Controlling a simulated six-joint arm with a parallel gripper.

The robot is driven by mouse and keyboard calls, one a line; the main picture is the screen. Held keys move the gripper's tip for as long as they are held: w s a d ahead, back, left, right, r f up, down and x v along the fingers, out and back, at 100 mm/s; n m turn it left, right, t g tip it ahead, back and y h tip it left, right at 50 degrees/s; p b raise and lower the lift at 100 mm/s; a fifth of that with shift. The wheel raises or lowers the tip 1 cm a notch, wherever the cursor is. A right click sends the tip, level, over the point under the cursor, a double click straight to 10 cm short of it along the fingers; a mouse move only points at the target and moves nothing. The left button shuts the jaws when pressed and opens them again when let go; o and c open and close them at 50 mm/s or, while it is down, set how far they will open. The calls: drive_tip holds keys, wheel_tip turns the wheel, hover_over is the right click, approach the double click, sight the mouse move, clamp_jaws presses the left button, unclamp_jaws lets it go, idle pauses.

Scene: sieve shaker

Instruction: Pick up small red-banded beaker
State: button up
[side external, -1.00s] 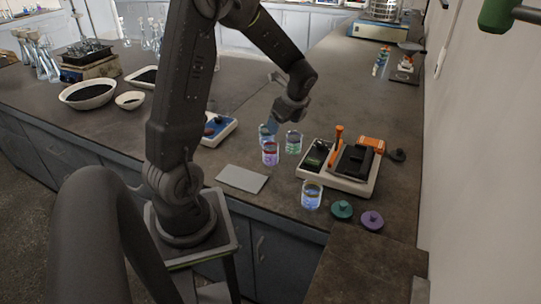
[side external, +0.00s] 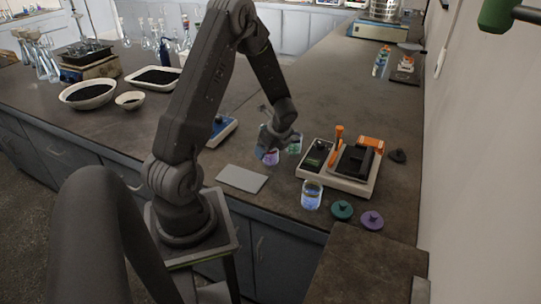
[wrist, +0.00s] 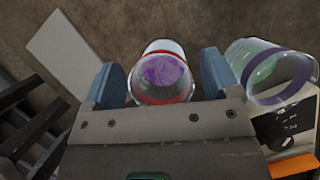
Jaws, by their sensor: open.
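The small red-banded beaker (wrist: 160,74) holds purple contents. In the wrist view it lies between the two blue fingers of my gripper (wrist: 161,78), with a gap on each side. My gripper is open. In the side view my gripper (side external: 276,140) is low over the beaker group and hides part of the red-banded beaker (side external: 270,158). A purple-banded beaker with green contents (wrist: 268,72) is just right of the right finger in the wrist view.
A white-and-black device (side external: 340,170) with orange parts is to the right. A flat grey plate (side external: 241,179) lies left of the beakers. Green (side external: 342,209) and purple (side external: 372,220) lids lie at front right.

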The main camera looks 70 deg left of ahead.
drive_tip(key=shift+x, duration=0.9)
drive_tip(key=shift+r, duration=0.1)
drive_tip(key=shift+c, duration=0.2)
drive_tip(key=c, duration=1)
drive_tip(key=shift+r, duration=0.2)
